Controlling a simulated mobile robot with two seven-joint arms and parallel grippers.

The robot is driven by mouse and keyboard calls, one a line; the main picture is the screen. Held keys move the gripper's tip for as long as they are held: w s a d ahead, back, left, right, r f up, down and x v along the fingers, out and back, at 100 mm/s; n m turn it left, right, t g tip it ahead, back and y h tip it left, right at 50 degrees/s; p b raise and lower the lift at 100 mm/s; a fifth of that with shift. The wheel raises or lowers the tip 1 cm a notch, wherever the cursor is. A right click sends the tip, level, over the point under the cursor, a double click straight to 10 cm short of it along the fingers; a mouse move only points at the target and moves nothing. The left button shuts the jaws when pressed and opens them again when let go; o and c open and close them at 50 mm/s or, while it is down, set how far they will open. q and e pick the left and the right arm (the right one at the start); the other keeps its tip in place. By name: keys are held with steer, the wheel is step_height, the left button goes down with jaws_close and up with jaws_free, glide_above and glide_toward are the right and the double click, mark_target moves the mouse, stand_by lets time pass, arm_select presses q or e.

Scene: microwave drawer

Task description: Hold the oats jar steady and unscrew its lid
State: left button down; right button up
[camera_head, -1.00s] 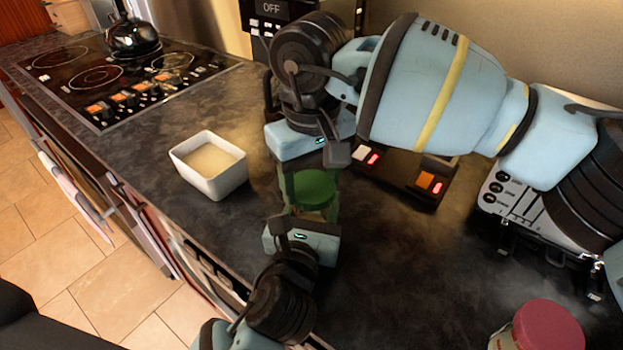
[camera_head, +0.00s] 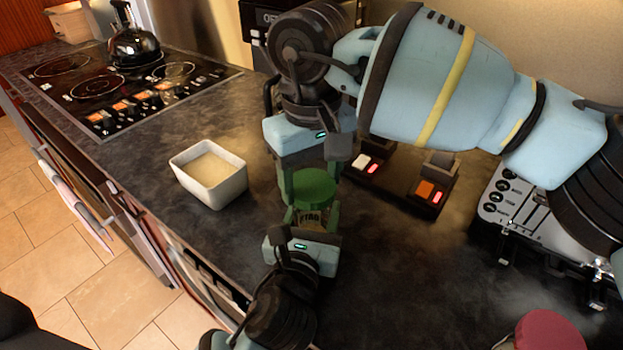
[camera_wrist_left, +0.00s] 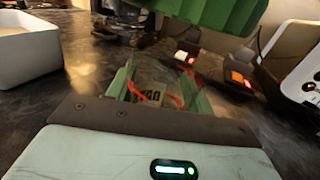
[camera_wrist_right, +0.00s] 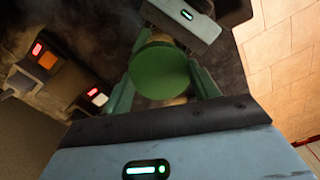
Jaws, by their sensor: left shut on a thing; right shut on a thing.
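The oats jar (camera_head: 313,218) is on the counter side nearest me, its label partly showing between my left gripper's fingers. My left gripper (camera_head: 312,222) is shut on it from below in the head view; the jar (camera_wrist_left: 150,97) also shows between the fingers in the left wrist view. The green lid (camera_head: 314,184) sits over the jar. My right gripper (camera_head: 308,178) is shut on the lid, which fills the space between its fingers in the right wrist view (camera_wrist_right: 160,72). In the left wrist view the ridged lid (camera_wrist_left: 205,12) shows above the jar, with background visible between; it looks apart from the jar.
A white bowl (camera_head: 222,187) stands left of the jar. A dark device with lit switches (camera_head: 400,190) is behind right, and a silver appliance (camera_head: 520,205) farther right. A red-lidded container (camera_head: 550,330) is at the bottom right. The stove with a kettle (camera_head: 133,45) is far left.

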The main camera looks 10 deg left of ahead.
mark_target(311, 185)
steer(key=shift+r, duration=1.6)
arm_select(q)
steer(key=c, duration=0.5)
jaws_free()
arm_select(e)
steer(key=shift+r, duration=0.1)
